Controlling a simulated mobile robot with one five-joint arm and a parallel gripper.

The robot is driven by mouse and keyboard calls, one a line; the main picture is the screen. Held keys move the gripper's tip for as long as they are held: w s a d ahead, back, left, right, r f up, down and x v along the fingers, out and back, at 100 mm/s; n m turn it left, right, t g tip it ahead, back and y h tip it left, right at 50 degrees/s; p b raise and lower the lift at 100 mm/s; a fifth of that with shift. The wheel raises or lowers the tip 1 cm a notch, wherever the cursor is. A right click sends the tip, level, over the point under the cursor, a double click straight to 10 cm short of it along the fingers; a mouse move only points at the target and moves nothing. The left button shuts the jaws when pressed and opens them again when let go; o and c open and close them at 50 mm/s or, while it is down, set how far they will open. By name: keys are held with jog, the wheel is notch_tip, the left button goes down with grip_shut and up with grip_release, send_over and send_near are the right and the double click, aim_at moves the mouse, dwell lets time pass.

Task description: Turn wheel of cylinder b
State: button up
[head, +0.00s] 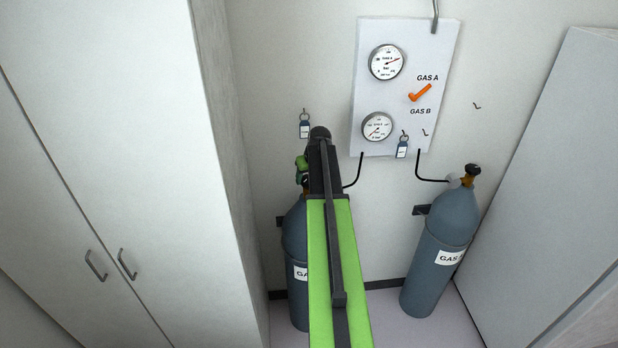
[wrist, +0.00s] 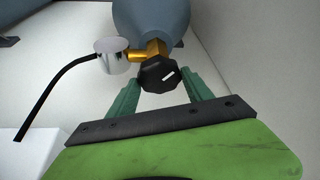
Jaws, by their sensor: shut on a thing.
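The black faceted wheel (wrist: 159,74), with a white mark on its face, sits on a brass valve of a grey cylinder (wrist: 150,18) in the wrist view. My gripper (wrist: 160,79) has its green fingers on both sides of the wheel, shut on it. In the head view my gripper (head: 302,172) is at the top of the left cylinder (head: 297,235), mostly hidden by my arm. The left cylinder's label is partly covered, so its letter cannot be read. The right cylinder (head: 432,255) stands apart with a black wheel (head: 472,170); its label's letter is unclear.
A white wall panel (head: 440,60) carries two gauges and an orange lever (head: 419,92). Key tags (head: 304,130) hang on the wall. A tall cabinet (head: 120,150) stands left and another white surface (head: 550,170) right. A black hose (wrist: 55,90) runs from the silver regulator (wrist: 112,56).

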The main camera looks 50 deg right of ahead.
jog(key=m+h, duration=0.1)
jog(key=m, duration=0.2)
jog(key=m+g, duration=0.1)
jog(key=m, duration=0.2)
jog(key=shift+w+a+g+h, duration=0.1)
jog(key=shift+a+g+h, duration=0.05)
jog(key=shift+g+h, duration=0.2)
jog(key=shift+m+g+h, duration=0.35)
jog(key=shift+m+g, duration=0.3)
jog(key=shift+m, duration=1.35)
jog(key=o, duration=1.4)
jog(key=p+v, duration=1.6)
jog(key=v, duration=0.1)
jog(key=shift+a+r, duration=0.1)
jog(key=shift+a, duration=0.1)
